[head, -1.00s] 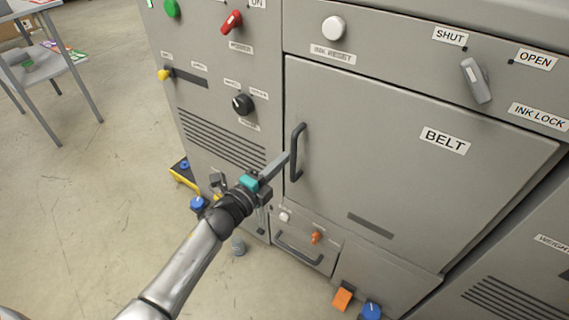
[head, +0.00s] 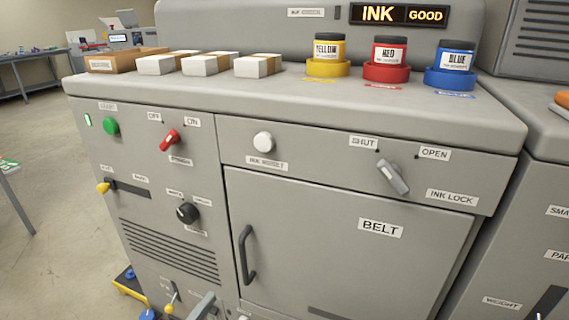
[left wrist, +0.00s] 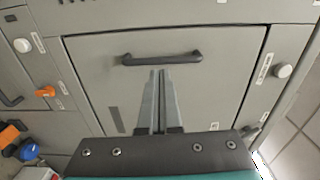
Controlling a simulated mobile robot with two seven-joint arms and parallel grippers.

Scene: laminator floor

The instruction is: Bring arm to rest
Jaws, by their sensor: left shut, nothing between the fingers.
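My left gripper shows at the bottom edge of the head view (head: 203,303), mostly cut off. In the left wrist view its two grey fingers (left wrist: 158,78) are together with nothing between them. The fingertips appear just below the black bar handle (left wrist: 160,57) of the grey door panel (left wrist: 215,85); I cannot tell whether they touch it. In the head view this handle (head: 246,255) is on the left side of the door labelled BELT (head: 320,245), which looks closed. My right gripper is not in view.
The machine front carries a green button (head: 110,125), a red switch (head: 169,141), a black knob (head: 187,212) and the grey ink lock lever (head: 392,177). On top stand yellow (head: 328,52), red (head: 390,55) and blue (head: 454,60) ink jars. Open floor (head: 70,190) lies left.

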